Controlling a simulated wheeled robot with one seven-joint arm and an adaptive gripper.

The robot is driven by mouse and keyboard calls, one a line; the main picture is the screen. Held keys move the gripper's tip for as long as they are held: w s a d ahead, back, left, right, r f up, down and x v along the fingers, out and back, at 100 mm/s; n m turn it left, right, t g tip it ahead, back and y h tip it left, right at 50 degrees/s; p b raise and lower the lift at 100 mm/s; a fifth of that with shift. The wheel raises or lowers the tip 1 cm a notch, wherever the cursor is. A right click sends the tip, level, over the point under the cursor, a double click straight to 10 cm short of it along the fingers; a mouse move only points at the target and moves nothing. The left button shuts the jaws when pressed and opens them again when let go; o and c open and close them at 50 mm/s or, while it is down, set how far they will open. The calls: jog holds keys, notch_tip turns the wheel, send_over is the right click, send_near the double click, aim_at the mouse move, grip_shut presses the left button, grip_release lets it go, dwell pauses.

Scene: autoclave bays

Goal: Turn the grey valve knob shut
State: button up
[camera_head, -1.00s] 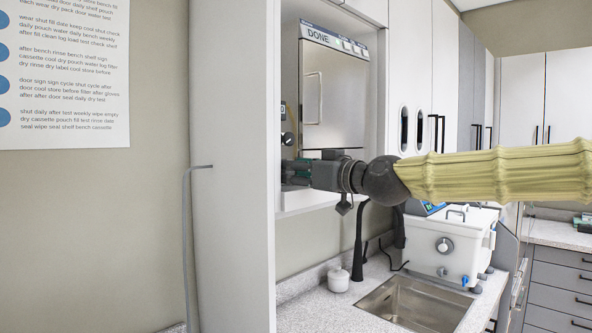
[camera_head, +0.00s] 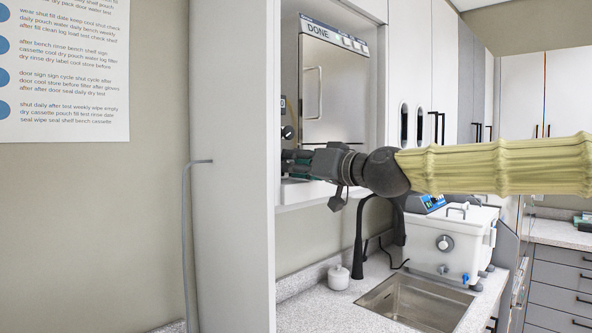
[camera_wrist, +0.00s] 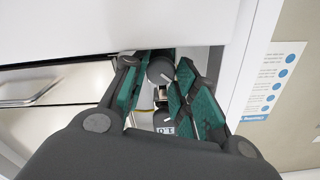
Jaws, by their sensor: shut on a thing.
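The grey valve knob (camera_wrist: 160,71) shows in the wrist view as a round grey cap with a pale mark, between the green-padded fingers. My gripper (camera_wrist: 158,62) is shut on it. In the head view my gripper (camera_head: 292,163) reaches into the recess beside the autoclave, its fingertips partly hidden by the white side panel. The grey knob cannot be made out there.
A second, dark knob (camera_head: 287,132) sits just above my gripper in the head view. The autoclave (camera_head: 335,95) reads DONE, its door closed. The white panel (camera_head: 232,170) stands close left. Below are a sink (camera_head: 415,300) and a white jar (camera_head: 338,278).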

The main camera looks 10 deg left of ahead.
jog(key=shift+m, duration=0.3)
jog(key=o, duration=1)
jog(key=v, duration=1.2)
jog(key=shift+d, duration=0.1)
